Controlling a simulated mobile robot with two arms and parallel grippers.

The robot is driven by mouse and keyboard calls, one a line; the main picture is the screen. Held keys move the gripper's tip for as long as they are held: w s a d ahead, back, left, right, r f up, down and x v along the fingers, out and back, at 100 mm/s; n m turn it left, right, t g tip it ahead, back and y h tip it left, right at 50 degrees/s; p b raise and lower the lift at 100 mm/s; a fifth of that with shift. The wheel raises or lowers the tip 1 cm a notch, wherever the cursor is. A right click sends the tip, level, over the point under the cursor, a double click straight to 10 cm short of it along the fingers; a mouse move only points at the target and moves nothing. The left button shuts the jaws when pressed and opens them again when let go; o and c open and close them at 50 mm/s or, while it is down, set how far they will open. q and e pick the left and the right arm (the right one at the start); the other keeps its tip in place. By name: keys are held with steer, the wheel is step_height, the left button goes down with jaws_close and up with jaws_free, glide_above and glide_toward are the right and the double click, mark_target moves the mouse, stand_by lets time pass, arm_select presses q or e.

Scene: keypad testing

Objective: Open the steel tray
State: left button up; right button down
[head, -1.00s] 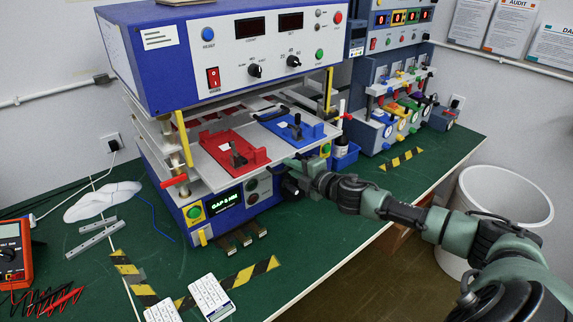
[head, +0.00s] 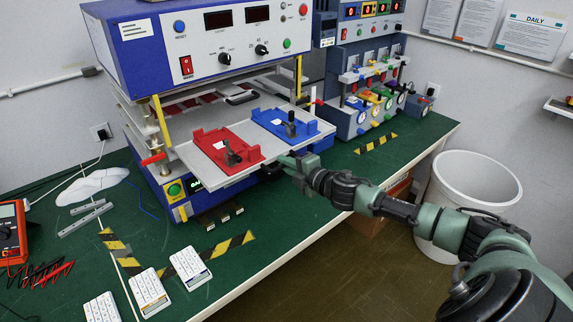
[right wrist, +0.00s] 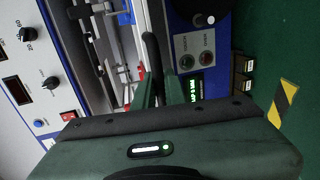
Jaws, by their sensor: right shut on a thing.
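The steel tray (head: 265,155) sticks out of the front of the blue test machine (head: 110,65). It carries a red fixture (head: 215,145) on the left and a blue fixture (head: 270,122) on the right, each with a dark clamp lever. My right gripper (head: 286,163) is at the tray's front edge, shut on the tray's handle. In the right wrist view the dark handle bar (right wrist: 151,52) runs up from between the green fingers (right wrist: 155,92). The grip itself is mostly hidden. My left gripper is out of view.
Several white keypads (head: 190,268) lie at the bench front, beside striped tape (head: 228,246). A multimeter (head: 12,235) is at far left. A second test rig (head: 375,75) stands to the right. A white bin (head: 475,185) is on the floor.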

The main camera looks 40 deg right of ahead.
steer(key=shift+f, duration=0.1)
steer(key=c, duration=1.6)
jaws_free()
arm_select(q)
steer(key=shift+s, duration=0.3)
arm_select(e)
steer(key=shift+o, duration=0.5)
